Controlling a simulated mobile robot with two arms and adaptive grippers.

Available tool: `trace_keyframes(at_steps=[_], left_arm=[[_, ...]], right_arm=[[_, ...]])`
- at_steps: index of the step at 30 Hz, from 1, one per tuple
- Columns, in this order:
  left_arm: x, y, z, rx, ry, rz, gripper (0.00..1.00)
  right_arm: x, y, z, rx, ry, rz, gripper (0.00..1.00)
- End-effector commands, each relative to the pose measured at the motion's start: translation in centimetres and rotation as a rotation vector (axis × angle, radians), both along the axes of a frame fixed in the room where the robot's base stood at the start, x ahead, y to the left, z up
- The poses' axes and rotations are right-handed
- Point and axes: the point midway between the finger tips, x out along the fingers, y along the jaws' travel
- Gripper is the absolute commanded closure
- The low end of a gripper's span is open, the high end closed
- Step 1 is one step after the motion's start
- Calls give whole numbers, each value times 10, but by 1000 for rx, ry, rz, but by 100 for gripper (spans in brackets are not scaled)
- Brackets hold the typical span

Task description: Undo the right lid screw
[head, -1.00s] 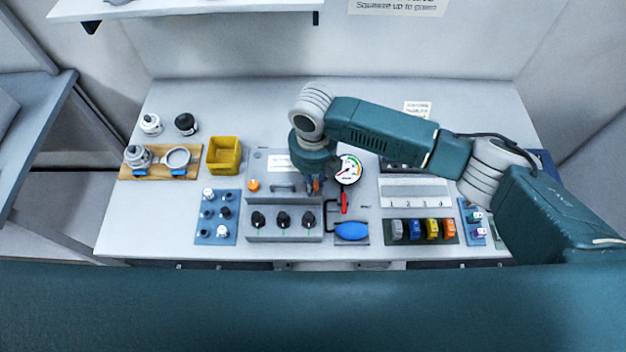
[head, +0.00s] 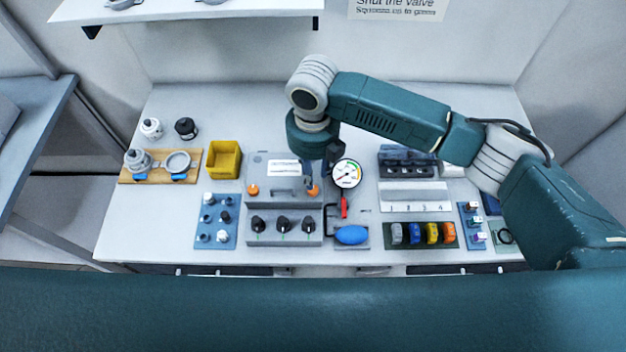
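The grey box with a flat lid (head: 290,198) stands at the middle of the bench. An orange left lid screw (head: 253,190) shows at the lid's left side. The orange right lid screw (head: 313,191) shows at the lid's right side, just below my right gripper (head: 313,181). The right gripper points down over that side of the lid. Its dark fingers are small and partly hidden by the wrist, so I cannot tell if they are open or touch the screw. My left gripper is not in view.
A pressure gauge (head: 346,173) and a blue bulb (head: 351,235) stand right of the box. Black knobs (head: 283,225) line its front. A yellow bin (head: 224,160) and a blue peg board (head: 216,238) stand to its left. The bench behind the box is clear.

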Motion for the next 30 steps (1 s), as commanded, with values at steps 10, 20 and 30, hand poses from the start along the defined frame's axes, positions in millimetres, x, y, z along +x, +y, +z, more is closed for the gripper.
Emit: trace_keyframes(at_steps=[10, 20, 30], left_arm=[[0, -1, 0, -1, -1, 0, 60], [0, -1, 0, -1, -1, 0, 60], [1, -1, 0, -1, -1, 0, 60]], right_arm=[[0, 0, 49, 0, -1, 1, 71], [0, 0, 53, -1, 0, 1, 71], [0, 0, 52, 0, 0, 1, 71]])
